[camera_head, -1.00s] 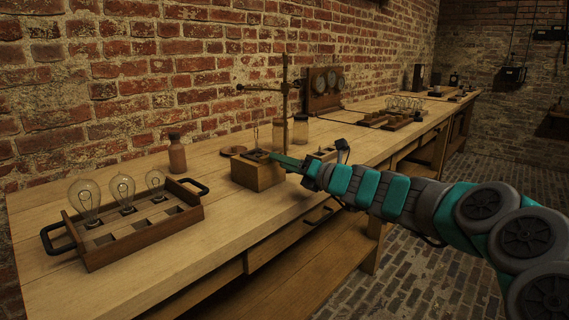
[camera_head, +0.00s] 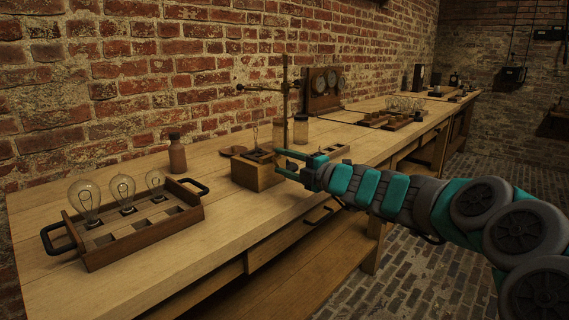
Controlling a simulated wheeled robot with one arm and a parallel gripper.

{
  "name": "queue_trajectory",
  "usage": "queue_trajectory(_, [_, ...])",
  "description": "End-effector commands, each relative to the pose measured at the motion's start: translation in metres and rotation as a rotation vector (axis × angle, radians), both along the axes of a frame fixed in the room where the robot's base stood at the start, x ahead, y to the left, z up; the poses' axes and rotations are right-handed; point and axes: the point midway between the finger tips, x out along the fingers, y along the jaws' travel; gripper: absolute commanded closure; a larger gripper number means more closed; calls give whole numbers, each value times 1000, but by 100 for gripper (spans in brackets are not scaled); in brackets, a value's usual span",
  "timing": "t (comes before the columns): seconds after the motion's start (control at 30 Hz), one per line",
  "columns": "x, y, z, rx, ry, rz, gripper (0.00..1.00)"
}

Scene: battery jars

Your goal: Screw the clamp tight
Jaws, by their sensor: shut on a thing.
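A wooden block (camera_head: 257,176) stands near the front edge of the bench, with a dark fitting (camera_head: 260,156) on its top and a thin upright glass piece (camera_head: 255,134) rising from it. My gripper (camera_head: 283,164) reaches in from the right, level with the block's upper right side. Its two teal fingers lie one above the other, with a small dark gap between them. It is shut on a small piece at the block's right side, which I take to be the clamp's screw. The fingers mostly hide this piece, and how tight it is does not show.
A wooden tray (camera_head: 142,240) with several glass bulbs stands at the left. A brown bottle (camera_head: 177,154), a metal stand (camera_head: 285,100) and two jars (camera_head: 300,129) stand behind the block. The bench front between tray and block is clear.

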Motion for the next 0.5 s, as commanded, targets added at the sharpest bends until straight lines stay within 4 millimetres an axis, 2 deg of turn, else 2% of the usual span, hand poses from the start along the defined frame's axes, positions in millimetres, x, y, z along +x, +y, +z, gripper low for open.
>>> queue_trajectory(0.5, [0,1,-1,86,114,1,100])
